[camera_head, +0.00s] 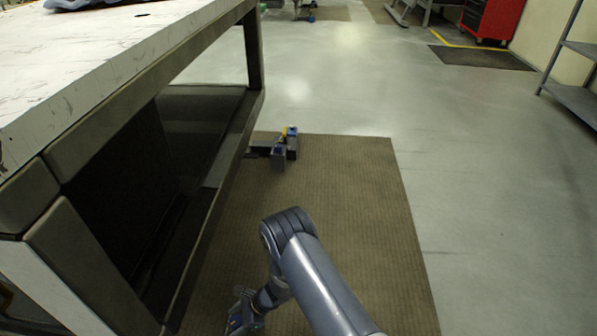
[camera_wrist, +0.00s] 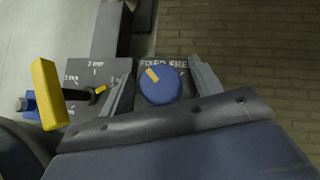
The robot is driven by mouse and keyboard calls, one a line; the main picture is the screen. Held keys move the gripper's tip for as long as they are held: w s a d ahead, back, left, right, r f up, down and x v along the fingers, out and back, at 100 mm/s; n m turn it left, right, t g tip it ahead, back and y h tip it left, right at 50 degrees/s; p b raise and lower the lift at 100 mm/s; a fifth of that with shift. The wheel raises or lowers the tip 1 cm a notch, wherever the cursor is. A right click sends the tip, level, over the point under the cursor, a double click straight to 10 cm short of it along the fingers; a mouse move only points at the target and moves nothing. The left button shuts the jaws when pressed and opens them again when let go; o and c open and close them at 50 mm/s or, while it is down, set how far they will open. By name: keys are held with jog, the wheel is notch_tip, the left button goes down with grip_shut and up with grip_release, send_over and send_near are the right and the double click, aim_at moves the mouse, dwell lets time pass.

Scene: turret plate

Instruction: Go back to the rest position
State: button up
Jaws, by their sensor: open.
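My gripper (camera_wrist: 160,78) is open in the wrist view, with one grey finger on each side of a round blue knob (camera_wrist: 160,88). The knob has a yellow mark and sits on a dark plate (camera_wrist: 85,68) with white lettering; I cannot tell whether the fingers touch it. A yellow bar (camera_wrist: 47,93) and a black lever with a yellow tip (camera_wrist: 84,95) are left of the knob. In the head view, my gripper (camera_head: 241,318) is low, near the bottom edge, partly hidden by my arm.
A white-topped table (camera_head: 90,60) with a dark frame stands close on the left. A small dark device with blue and yellow parts (camera_head: 285,148) is beside its frame. A brown mat (camera_head: 350,190) covers the floor; open floor lies to the right. A grey shelf (camera_head: 575,98) stands far right.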

jog(key=shift+s+r+m+t+p, duration=0.15)
jog(key=shift+m+t+p, duration=0.55)
jog(key=shift+m+p, duration=0.4)
jog(key=shift+p, duration=0.35)
jog(key=shift+m+t+p, duration=0.45)
jog(key=shift+m+t, duration=0.15)
